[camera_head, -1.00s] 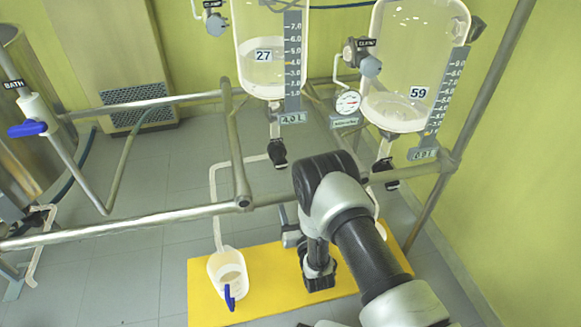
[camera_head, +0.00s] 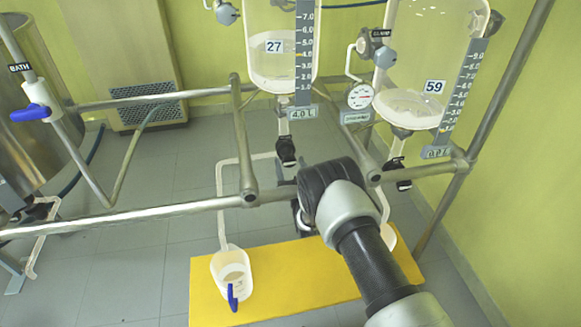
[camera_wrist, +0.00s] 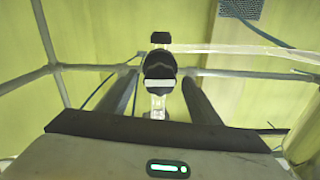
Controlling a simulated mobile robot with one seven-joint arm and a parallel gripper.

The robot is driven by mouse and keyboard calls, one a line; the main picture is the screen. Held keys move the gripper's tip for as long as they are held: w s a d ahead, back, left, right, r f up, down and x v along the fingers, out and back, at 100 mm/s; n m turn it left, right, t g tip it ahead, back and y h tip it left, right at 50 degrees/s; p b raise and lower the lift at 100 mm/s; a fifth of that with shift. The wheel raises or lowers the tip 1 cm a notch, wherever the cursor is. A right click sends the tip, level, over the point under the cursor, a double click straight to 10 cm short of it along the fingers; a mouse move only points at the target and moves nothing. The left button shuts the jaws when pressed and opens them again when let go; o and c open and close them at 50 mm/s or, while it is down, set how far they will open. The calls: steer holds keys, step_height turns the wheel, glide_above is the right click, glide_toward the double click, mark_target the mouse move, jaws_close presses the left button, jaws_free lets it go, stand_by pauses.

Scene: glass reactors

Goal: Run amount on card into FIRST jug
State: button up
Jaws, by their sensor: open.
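A clear vessel labelled 27 (camera_head: 274,60) holds pale liquid beside a numbered scale, with a black valve (camera_head: 286,151) below it. A pale tube runs from there down to a white jug (camera_head: 231,264) with a blue handle on the yellow board. A second vessel labelled 59 (camera_head: 420,85) has a black valve (camera_head: 404,184); a second jug (camera_head: 389,236) is mostly hidden by my arm. In the wrist view, my open gripper (camera_wrist: 160,95) has a black valve (camera_wrist: 159,65) showing between its fingers; contact cannot be told. The head view hides the fingers.
Metal rails (camera_head: 130,218) cross in front of the vessels. A round gauge (camera_head: 360,96) hangs between them. A blue-handled valve labelled BATH (camera_head: 32,112) is at left. The yellow board (camera_head: 300,280) has bare room between the jugs.

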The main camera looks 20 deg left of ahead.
steer(key=c, duration=1.1)
steer(key=shift+o, duration=0.2)
steer(key=shift+n, duration=0.4)
steer(key=shift+n, duration=2.6)
steer(key=shift+f, duration=0.1)
steer(key=o, duration=1.1)
steer(key=shift+c, duration=0.2)
